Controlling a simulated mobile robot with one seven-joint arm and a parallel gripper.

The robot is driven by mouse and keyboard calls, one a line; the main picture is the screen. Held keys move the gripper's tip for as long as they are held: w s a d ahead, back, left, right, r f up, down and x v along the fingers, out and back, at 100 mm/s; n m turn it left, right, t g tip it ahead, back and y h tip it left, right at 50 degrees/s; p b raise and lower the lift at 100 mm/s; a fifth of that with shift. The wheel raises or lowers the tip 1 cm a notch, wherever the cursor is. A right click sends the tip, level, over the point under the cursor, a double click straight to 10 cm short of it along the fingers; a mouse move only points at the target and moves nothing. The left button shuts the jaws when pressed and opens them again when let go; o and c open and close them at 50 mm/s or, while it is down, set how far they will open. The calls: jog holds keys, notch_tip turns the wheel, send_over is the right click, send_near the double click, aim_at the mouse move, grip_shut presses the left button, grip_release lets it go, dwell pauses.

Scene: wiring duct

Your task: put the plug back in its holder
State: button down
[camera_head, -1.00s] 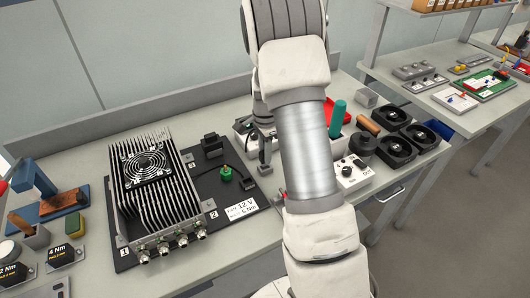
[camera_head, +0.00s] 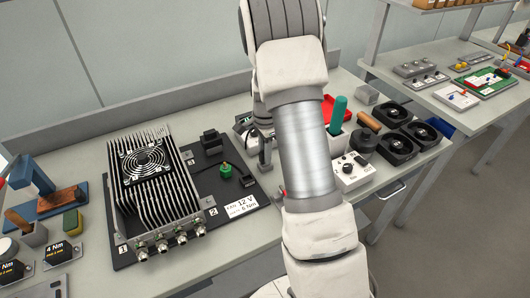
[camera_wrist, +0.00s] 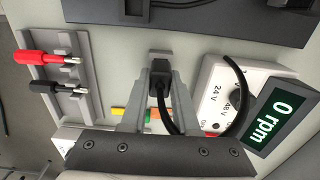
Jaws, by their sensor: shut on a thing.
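My gripper (camera_wrist: 158,95) is shut on a black plug (camera_wrist: 161,88), which sits between the two grey fingers in the wrist view. A black cable (camera_wrist: 172,122) runs from the plug down past the gripper. In the head view my gripper (camera_head: 265,160) is small and partly hidden by my arm, just right of the black base plate (camera_head: 262,196); the plug cannot be made out there. A small light-grey piece (camera_wrist: 159,53) shows just beyond the fingertips; whether it is the holder, and whether the plug touches it, I cannot tell.
A grey rack (camera_wrist: 83,80) with red and black probes is left of my gripper. A voltage unit (camera_wrist: 215,95) with a 0 rpm display (camera_wrist: 284,117) is right.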

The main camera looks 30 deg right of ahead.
jog(key=shift+f+b, duration=0.3)
jog(key=shift+f, duration=0.15)
jog(key=c, duration=0.6)
grip_release()
notch_tip(320, 180, up, 18)
jog(key=shift+f+p, duration=0.25)
jog(key=shift+p, duration=0.35)
